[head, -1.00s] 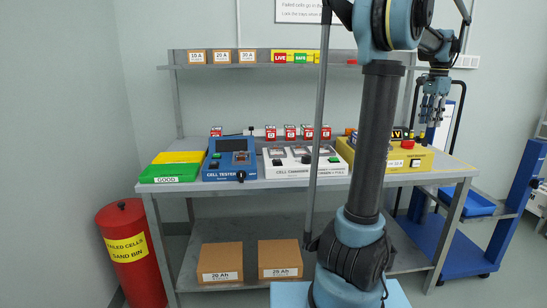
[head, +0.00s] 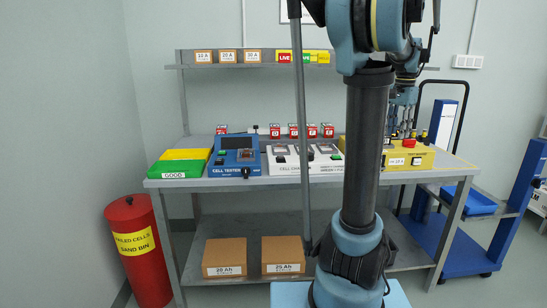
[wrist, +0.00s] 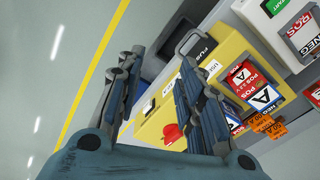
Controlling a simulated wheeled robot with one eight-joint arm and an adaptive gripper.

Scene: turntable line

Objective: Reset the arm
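My gripper (head: 403,98) hangs above the right part of the bench, partly hidden behind my arm's dark link in the head view. In the wrist view my gripper (wrist: 158,70) has its two fingers spread apart with nothing between them. Below and beyond the fingers is the yellow station (wrist: 222,48), with a red knob (wrist: 172,133) on it. The same yellow station (head: 425,160) stands at the right end of the bench in the head view. My arm stands upright, bent over at the top.
The bench (head: 160,184) also carries a blue cell tester (head: 236,150), a white cell charger (head: 282,166), green and yellow trays (head: 180,168) and several red cells. A red bin (head: 135,245) stands left. A blue cart (head: 475,250) stands right. A shelf (head: 262,66) runs above.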

